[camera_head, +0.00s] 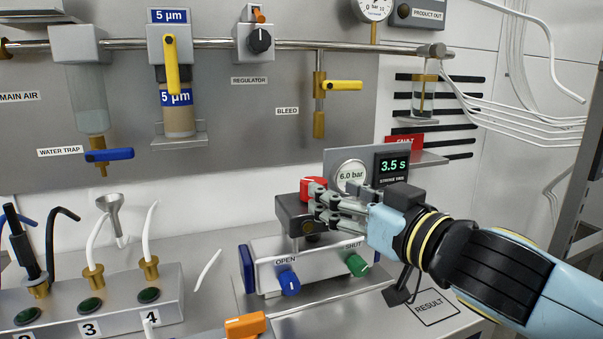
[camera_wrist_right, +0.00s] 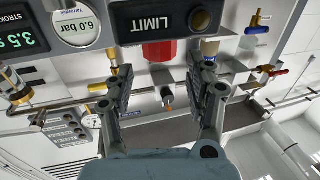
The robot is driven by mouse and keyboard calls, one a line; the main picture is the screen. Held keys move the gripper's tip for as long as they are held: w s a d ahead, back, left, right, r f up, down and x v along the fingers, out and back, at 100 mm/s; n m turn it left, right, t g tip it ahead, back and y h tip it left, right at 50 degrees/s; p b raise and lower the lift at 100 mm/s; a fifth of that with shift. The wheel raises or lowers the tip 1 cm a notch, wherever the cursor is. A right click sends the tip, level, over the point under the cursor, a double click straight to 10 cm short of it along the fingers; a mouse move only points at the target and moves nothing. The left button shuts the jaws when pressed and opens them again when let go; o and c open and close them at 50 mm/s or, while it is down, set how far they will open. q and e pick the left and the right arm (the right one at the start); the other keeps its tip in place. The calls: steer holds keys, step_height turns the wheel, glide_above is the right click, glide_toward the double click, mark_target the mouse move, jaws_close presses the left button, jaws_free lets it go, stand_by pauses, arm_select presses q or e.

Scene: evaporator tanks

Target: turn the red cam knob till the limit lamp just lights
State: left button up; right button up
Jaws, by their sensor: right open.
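The red cam knob (camera_head: 312,184) sits on a dark box (camera_head: 290,212) above the OPEN and SHUT panel, partly hidden by my right gripper. My right gripper (camera_head: 318,207) reaches in from the right, fingers beside the knob. In the right wrist view my right gripper (camera_wrist_right: 162,78) is open, with one finger on each side of the picture. The red knob (camera_wrist_right: 160,50) shows between the finger lines; I cannot tell whether a finger touches it. The LIMIT plate (camera_wrist_right: 150,23) carries a round, dark brown lamp (camera_wrist_right: 200,20) that looks unlit. My left gripper is not in view.
A 6.0 bar gauge (camera_head: 351,176) and a 3.5 s display (camera_head: 392,169) stand just behind my gripper. Blue (camera_head: 289,283) and green (camera_head: 357,265) knobs are below it. A yellow bleed handle (camera_head: 343,86) is above. A numbered block with tubes (camera_head: 120,300) is at lower left.

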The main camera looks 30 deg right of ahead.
mark_target(306, 179)
steer(key=w+p, duration=0.1)
steer(key=w, duration=0.9)
steer(key=shift+w, duration=0.1)
steer(key=shift+w, duration=0.15)
jaws_close()
steer(key=shift+f, duration=0.1)
stand_by(0.6)
